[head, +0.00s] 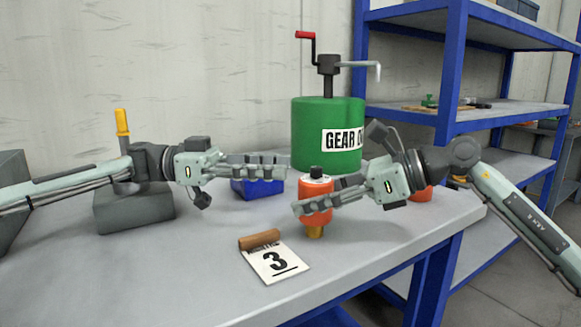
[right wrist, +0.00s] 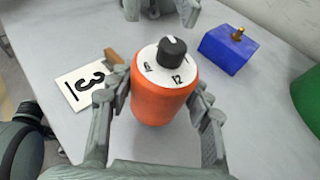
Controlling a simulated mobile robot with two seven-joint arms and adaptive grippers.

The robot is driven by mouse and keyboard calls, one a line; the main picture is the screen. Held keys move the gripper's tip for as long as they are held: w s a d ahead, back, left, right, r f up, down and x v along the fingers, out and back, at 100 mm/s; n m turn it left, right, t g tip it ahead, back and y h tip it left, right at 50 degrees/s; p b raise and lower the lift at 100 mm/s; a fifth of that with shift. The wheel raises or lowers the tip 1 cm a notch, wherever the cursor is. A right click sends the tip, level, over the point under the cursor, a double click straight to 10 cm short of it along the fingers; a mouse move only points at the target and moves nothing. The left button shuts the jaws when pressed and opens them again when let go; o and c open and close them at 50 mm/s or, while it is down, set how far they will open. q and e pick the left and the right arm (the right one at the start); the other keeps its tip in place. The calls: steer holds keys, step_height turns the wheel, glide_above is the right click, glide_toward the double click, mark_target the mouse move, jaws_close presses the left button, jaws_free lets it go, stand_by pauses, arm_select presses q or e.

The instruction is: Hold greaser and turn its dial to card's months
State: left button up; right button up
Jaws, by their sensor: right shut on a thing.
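The greaser is an orange cylinder (head: 317,217) with a white dial face and a black knob (right wrist: 172,49); a 12 shows on the face in the right wrist view. My right gripper (head: 312,205) is shut around its orange body and holds it upright, with its brass lower end near the table top. My left gripper (head: 285,167) is to the left of and above the greaser, its fingers apart and empty. The card (head: 275,264) shows a 3 and lies on the table in front of the greaser, with a brown block at its back edge.
A green drum with a pump (head: 312,115) stands behind the greaser. A blue block (head: 258,188) with a brass fitting (right wrist: 238,33) is behind my left gripper. Another orange object (head: 420,193) is partly hidden behind my right arm. Blue shelves (head: 452,75) stand at the right.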

stand_by(0.3)
steer(key=o, duration=1.4)
